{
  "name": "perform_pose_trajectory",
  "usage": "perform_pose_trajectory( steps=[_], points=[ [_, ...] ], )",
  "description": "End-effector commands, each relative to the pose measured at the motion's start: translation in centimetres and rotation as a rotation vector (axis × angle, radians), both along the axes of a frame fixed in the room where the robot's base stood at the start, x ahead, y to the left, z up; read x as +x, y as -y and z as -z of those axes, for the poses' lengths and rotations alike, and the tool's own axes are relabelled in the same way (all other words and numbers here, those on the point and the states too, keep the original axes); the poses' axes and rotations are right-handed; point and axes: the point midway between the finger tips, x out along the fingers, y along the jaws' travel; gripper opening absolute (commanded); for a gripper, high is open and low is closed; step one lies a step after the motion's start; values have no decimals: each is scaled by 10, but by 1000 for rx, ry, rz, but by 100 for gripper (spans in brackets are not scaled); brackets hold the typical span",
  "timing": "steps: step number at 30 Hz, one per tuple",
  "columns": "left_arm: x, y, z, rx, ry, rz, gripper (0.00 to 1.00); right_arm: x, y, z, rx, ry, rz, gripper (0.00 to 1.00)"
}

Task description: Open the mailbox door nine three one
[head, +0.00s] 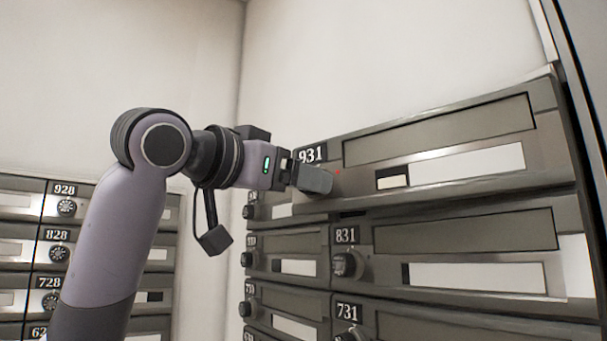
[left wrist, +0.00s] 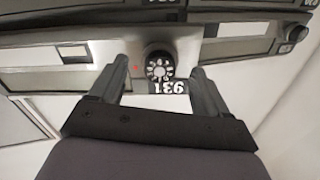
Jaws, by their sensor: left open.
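Mailbox door 931 (head: 440,150) is in the top row of the right bank in the head view. It looks shut, with a dark window strip and a white label. Its number plate (head: 312,154) shows, but its dial is hidden behind my left gripper (head: 312,180). In the left wrist view the scene is upside down. There the round dial (left wrist: 159,68) lies between the two fingers of my left gripper (left wrist: 158,80), which is open. I cannot tell whether the fingers touch the dial. My right gripper is not in view.
Door 831 (head: 470,235) with its dial (head: 347,265) is directly below, and door 731 (head: 430,330) below that. Another mailbox bank (head: 60,250) stands on the left wall. The wall above both banks is bare.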

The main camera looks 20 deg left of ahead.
Motion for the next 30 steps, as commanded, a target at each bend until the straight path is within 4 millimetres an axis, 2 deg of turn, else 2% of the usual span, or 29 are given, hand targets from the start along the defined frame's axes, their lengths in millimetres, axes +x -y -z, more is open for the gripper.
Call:
perform_pose_trajectory(
  steps=[6,15,22,30],
  points=[
    [21,9,-1,1,-1,1,77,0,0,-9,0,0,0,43],
    [23,10,1,1,1,-1,77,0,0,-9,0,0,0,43],
    [23,10,1,1,1,-1,2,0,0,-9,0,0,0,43],
    [18,8,1,1,1,-14,0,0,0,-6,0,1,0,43]
  ],
)
